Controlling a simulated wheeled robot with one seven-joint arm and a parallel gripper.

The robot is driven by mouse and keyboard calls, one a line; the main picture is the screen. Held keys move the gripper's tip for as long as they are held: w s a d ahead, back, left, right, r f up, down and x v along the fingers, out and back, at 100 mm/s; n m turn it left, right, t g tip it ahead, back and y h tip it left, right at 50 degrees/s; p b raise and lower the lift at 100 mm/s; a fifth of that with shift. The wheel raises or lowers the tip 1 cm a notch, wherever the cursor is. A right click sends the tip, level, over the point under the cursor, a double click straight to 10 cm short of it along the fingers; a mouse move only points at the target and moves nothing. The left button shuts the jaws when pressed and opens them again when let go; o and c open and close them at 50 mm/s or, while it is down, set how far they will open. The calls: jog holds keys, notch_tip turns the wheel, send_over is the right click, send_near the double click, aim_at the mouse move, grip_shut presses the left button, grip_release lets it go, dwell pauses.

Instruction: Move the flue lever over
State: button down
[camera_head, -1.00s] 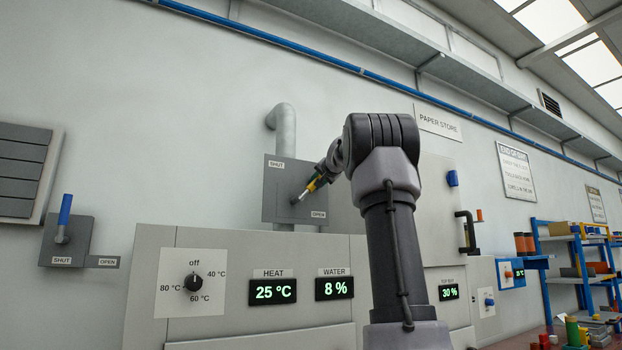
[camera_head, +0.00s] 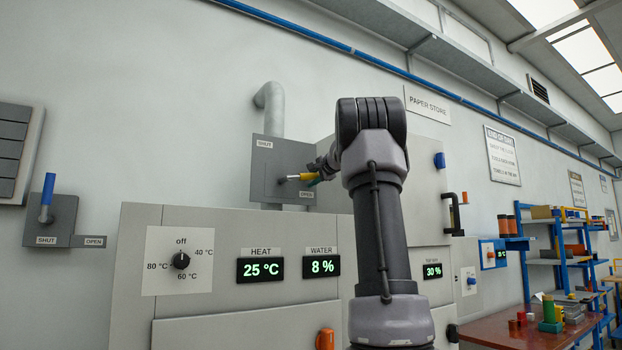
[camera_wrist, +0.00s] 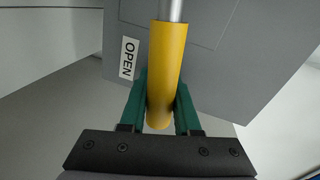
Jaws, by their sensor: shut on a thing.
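The flue lever has a yellow grip (camera_head: 301,177) on a metal rod. It is pivoted on a grey plate (camera_head: 270,157) under a bent pipe. The plate reads SHUT at upper left and OPEN at lower right. The lever points right, almost level, just above the OPEN label. My gripper (camera_wrist: 160,100) is shut on the yellow grip (camera_wrist: 164,60), with a green finger on each side. In the head view my gripper (camera_head: 313,181) is partly hidden by my arm.
A blue-handled lever (camera_head: 48,189) with its own SHUT and OPEN labels is on the wall at left. Below the plate is a grey cabinet with a dial (camera_head: 181,260) and HEAT and WATER displays. A bench (camera_head: 515,333) and shelves stand at right.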

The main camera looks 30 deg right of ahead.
jog(key=shift+f, duration=0.15)
jog(key=c, duration=0.6)
grip_release()
jog(key=s, duration=0.3)
jog(key=s+r, duration=0.1)
jog(key=s, duration=0.3)
jog(key=s+r, duration=0.1)
jog(key=s, duration=0.2)
jog(key=shift+s, duration=0.35)
